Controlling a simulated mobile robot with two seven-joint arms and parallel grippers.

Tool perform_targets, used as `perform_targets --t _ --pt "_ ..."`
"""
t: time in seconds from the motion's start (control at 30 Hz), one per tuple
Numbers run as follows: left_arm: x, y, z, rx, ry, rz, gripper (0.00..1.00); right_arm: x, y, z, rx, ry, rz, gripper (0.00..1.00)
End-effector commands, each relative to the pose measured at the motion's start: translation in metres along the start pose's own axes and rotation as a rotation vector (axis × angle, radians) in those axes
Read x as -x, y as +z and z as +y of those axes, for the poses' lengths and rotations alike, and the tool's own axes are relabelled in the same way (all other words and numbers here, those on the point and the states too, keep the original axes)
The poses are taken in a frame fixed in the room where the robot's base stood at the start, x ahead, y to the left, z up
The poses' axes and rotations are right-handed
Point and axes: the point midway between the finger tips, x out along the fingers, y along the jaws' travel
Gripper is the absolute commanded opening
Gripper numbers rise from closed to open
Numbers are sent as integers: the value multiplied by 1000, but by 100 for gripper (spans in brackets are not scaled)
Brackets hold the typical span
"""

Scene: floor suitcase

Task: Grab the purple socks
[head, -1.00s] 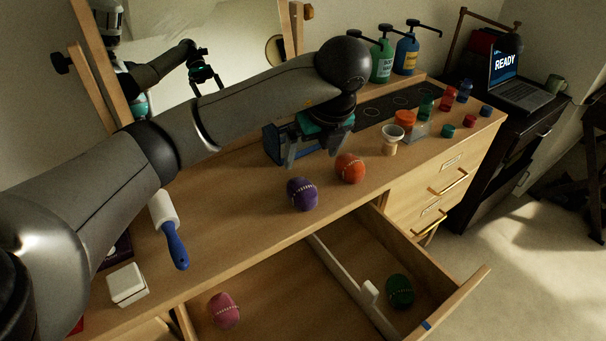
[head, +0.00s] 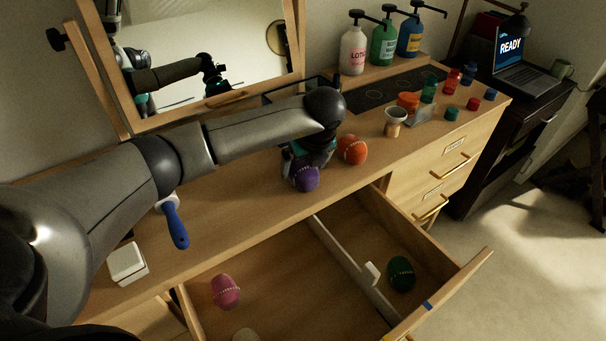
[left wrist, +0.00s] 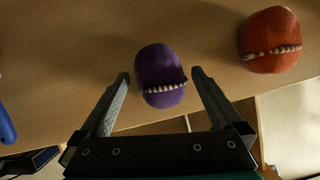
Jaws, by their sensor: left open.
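The purple socks (head: 305,179) are a rolled ball with a pale stitched band, lying on the dresser top near its front edge. In the left wrist view the purple socks (left wrist: 161,75) show at the fingertips. My left gripper (head: 297,165) is low over the dresser at the purple socks, partly hidden by its own wrist. In the left wrist view the left gripper (left wrist: 160,82) is open, with one finger on each side of the ball and gaps visible. My right gripper is not in view.
An orange sock ball (head: 352,150) lies close to the right of the purple one. The open drawer (head: 300,262) below holds a pink ball (head: 226,291) and a green ball (head: 401,273). A lint roller (head: 175,224) and white box (head: 127,263) lie left.

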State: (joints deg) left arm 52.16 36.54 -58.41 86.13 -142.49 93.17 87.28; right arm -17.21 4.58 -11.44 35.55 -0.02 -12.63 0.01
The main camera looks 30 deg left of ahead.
Motion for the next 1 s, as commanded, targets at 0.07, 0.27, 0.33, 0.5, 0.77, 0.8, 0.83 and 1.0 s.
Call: perform_targets --t 0.07,0.27,0.33,0.5,0.77,0.8,0.83,1.0 --pt "-9 -1 1 1 2 1 100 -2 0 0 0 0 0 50" --pt "-12 0 0 -1 -1 0 100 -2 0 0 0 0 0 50" --pt "-12 0 0 -1 -1 0 100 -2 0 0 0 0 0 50" --pt "-11 0 0 0 -1 0 82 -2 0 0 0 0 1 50" --pt "-11 0 0 0 -1 0 53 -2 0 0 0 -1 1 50" --pt "-11 0 0 0 -1 0 48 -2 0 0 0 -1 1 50" --pt "-11 0 0 0 -1 0 45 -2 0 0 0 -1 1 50" --pt "-11 0 0 0 -1 0 26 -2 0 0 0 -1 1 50"
